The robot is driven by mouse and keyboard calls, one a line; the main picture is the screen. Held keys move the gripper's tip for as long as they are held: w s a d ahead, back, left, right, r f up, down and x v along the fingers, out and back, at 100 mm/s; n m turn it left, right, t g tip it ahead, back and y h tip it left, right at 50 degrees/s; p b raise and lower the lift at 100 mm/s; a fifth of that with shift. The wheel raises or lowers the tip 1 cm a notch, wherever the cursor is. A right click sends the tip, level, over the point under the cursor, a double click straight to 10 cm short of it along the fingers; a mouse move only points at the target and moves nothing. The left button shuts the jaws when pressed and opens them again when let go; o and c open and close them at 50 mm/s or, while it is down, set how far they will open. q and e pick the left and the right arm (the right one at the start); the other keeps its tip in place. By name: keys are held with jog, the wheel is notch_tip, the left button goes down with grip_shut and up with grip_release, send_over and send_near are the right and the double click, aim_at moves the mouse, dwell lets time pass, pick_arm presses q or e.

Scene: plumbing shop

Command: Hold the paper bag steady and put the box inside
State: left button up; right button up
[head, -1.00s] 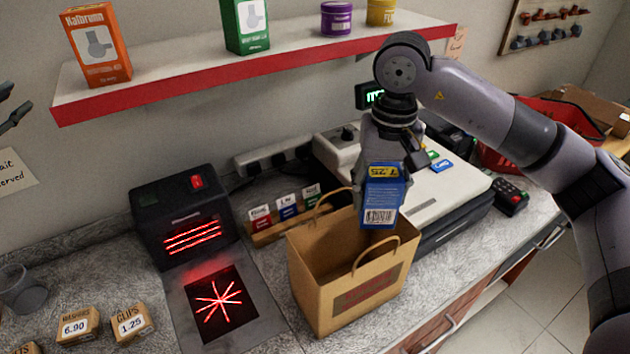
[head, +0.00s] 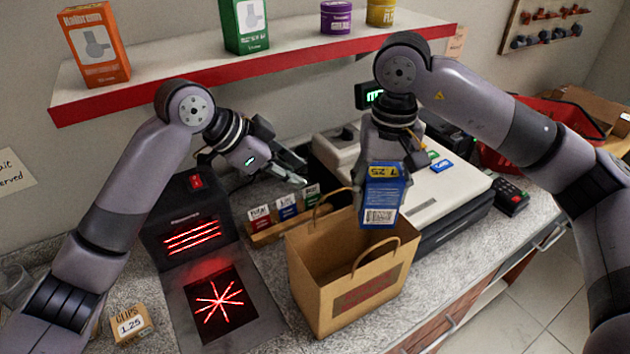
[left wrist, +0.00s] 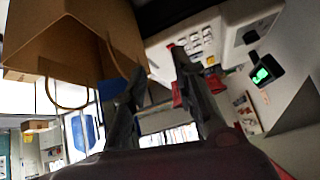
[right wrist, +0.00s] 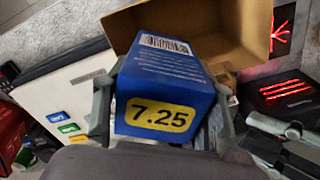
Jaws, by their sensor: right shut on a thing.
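The brown paper bag (head: 335,290) stands upright and open on the counter, with two loop handles. It also shows in the left wrist view (left wrist: 80,40) and the right wrist view (right wrist: 240,25). My right gripper (head: 388,165) is shut on the blue box (head: 382,205), held over the bag's back right rim. In the right wrist view the box (right wrist: 170,85) shows a yellow 7.25 label between the fingers. My left gripper (head: 298,172) is open and empty, above and behind the bag's left side, apart from it.
A black scanner (head: 185,235) with red light stands left of the bag. A cash register (head: 440,200) is close on the right. A card holder (head: 285,212) sits behind the bag. The red-edged shelf (head: 250,70) hangs above.

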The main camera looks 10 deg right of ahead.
pick_arm(q)
jog(key=s+d+y, duration=0.1)
jog(key=s+d+n+y, duration=0.1)
jog(key=s, duration=0.1)
jog(key=s+d+n+g+y, duration=0.1)
jog(key=s, duration=0.1)
jog(key=shift+d+r+y, duration=0.2)
jog(key=shift+d+y, duration=0.1)
jog(key=shift+d, duration=0.05)
jog(key=x, duration=1.1)
jog(key=shift+f, duration=0.35)
jog(key=shift+w+d, duration=0.15)
grip_shut()
